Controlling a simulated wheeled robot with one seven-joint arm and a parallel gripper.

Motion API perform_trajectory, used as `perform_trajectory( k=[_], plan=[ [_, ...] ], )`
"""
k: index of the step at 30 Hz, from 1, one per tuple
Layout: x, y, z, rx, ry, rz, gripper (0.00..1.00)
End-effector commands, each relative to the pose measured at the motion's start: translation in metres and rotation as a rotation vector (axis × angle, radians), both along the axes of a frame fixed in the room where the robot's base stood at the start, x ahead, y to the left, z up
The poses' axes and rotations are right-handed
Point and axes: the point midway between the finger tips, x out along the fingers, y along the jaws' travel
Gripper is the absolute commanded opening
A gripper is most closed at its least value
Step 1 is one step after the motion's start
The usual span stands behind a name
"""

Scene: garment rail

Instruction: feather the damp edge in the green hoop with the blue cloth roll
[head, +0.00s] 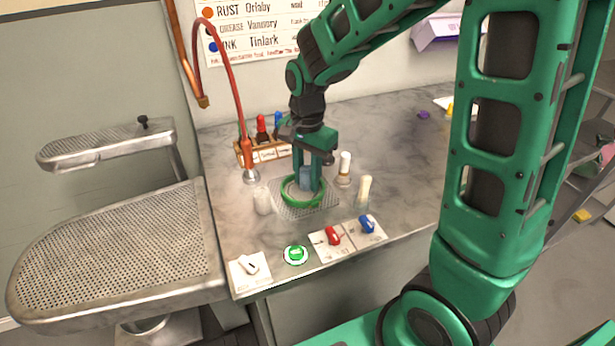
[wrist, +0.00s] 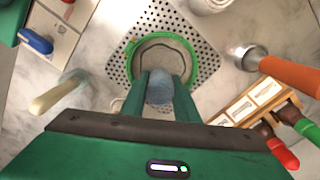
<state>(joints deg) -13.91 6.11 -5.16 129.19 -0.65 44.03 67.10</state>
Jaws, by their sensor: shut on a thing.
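The green hoop (head: 284,194) lies on a perforated plate on the marble counter. In the wrist view the hoop (wrist: 215,62) rings a pale fabric with a dark wavy outline, the damp edge (wrist: 141,53). My gripper (head: 308,182) points down at the hoop, its fingers shut on the blue cloth roll (head: 305,176). The roll (wrist: 160,88) shows between the fingertips in the wrist view, over the near part of the hoop. I cannot tell whether the roll touches the fabric. The fingers hide part of the hoop.
A steam wand with an orange handle (wrist: 290,75) and a wooden rack of bottles (wrist: 250,105) stand beside the plate. A cream-handled brush (head: 364,189), a white-capped bottle (head: 345,165) and a pale jar (head: 262,200) stand close by. Switches and a green button (head: 296,254) line the front edge.

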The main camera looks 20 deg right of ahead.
Motion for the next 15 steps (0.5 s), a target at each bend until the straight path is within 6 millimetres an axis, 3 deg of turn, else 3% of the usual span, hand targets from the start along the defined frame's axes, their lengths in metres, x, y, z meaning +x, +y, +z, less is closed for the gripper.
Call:
perform_trajectory(
  k=[15],
  plan=[
    [0.0095,0.0100,-0.0027,0.001,0.001,0.002,0.03]
  ],
)
